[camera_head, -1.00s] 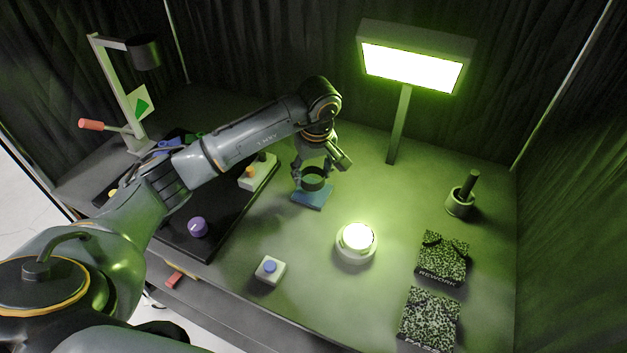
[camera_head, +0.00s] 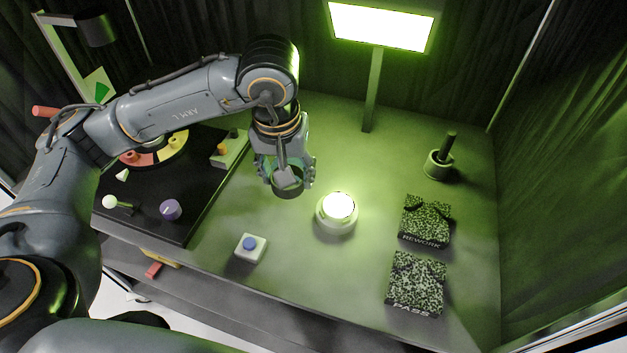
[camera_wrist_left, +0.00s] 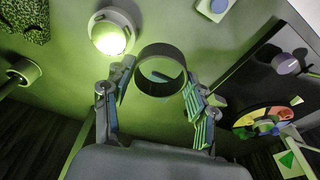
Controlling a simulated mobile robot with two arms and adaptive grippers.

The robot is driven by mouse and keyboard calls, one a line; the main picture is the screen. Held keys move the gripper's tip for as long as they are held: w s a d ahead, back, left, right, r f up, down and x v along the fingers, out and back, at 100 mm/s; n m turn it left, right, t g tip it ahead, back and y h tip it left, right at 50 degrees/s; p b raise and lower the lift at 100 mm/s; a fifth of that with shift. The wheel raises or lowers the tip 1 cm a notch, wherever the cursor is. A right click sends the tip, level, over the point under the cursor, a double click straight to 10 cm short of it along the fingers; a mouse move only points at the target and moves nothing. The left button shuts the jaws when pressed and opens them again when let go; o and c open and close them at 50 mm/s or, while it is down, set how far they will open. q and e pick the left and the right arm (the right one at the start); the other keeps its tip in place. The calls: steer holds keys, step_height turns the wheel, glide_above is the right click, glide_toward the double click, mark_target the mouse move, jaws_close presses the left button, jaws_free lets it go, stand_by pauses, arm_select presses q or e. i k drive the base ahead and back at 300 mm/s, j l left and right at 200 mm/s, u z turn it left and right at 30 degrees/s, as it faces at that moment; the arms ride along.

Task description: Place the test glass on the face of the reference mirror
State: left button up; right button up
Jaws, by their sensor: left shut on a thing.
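The test glass (camera_head: 288,184) looks like a short dark ring. My left gripper (camera_head: 287,172) is shut on it and holds it above the table. In the left wrist view the ring (camera_wrist_left: 160,89) sits between the two fingers (camera_wrist_left: 158,80), with a bit of teal seen through it. The reference mirror (camera_head: 339,208) appears as a bright, glowing round face in a pale round mount, just right of and nearer than the held ring. It also shows in the left wrist view (camera_wrist_left: 112,38), up and left of the ring. The blue pad is mostly hidden behind my gripper. My right gripper is out of view.
A lit panel lamp (camera_head: 380,27) stands at the back. Right are a pot with a dark handle (camera_head: 439,164) and speckled REWORK (camera_head: 425,220) and PASS (camera_head: 415,283) pads. A blue-button box (camera_head: 251,248) is in front. A black board (camera_head: 190,218) with a purple knob (camera_head: 171,210) lies left.

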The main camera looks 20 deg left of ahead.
mark_target(338, 205)
steer(key=z, duration=1.1)
steer(key=k+j+z, duration=0.2)
steer(key=k+j, duration=0.15)
steer(key=j, duration=0.2)
steer(key=k+j+z, duration=0.2)
steer(key=k+j, duration=0.15)
steer(key=j, duration=0.15)
